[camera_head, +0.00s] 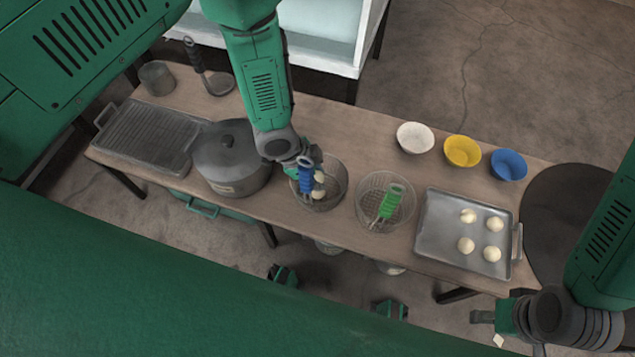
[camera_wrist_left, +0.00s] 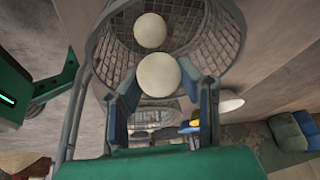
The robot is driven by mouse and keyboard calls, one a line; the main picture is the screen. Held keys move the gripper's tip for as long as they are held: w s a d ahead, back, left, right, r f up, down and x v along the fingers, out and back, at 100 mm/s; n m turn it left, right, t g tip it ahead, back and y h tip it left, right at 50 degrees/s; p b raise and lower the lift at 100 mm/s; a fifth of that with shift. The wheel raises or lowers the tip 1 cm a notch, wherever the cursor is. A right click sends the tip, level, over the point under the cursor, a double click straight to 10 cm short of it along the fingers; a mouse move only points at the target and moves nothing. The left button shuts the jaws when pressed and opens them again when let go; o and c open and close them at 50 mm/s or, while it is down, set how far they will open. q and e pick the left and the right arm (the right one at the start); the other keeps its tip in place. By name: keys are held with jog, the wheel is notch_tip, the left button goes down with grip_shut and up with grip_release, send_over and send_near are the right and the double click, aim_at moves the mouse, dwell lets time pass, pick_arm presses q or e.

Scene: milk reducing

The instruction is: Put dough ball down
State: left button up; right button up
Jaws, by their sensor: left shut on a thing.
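My left gripper (camera_head: 318,178) is at the left wire basket (camera_head: 330,205). In the left wrist view, its blue-padded fingers (camera_wrist_left: 158,88) are shut on a pale dough ball (camera_wrist_left: 158,75). The held ball is at the mouth of the basket (camera_wrist_left: 225,35); whether it touches the wire is unclear. A second dough ball (camera_wrist_left: 150,30) lies inside the basket beyond it. Several dough balls (camera_head: 466,244) sit on the metal tray (camera_head: 436,232) to the right. My right gripper (camera_head: 490,317) is at the lower right, off the table's front edge, and its finger opening is unclear.
A second wire basket (camera_head: 370,213) with a green handle (camera_head: 390,200) stands between the left basket and the tray. A lidded pot (camera_head: 228,160) and a grill pan (camera_head: 145,135) are on the left. White (camera_head: 415,137), yellow (camera_head: 462,150) and blue (camera_head: 508,165) bowls line the back edge.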

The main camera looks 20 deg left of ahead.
pick_arm(q)
notch_tip(320, 180, down, 3)
jog(key=shift+d+r+b, duration=0.1)
jog(key=shift+d+b, duration=0.05)
jog(key=shift+b, duration=0.3)
jog(key=shift+d, duration=0.15)
jog(key=shift+f, duration=0.25)
jog(key=o, duration=0.5)
jog(key=shift+a, duration=0.2)
jog(key=shift+r, duration=0.1)
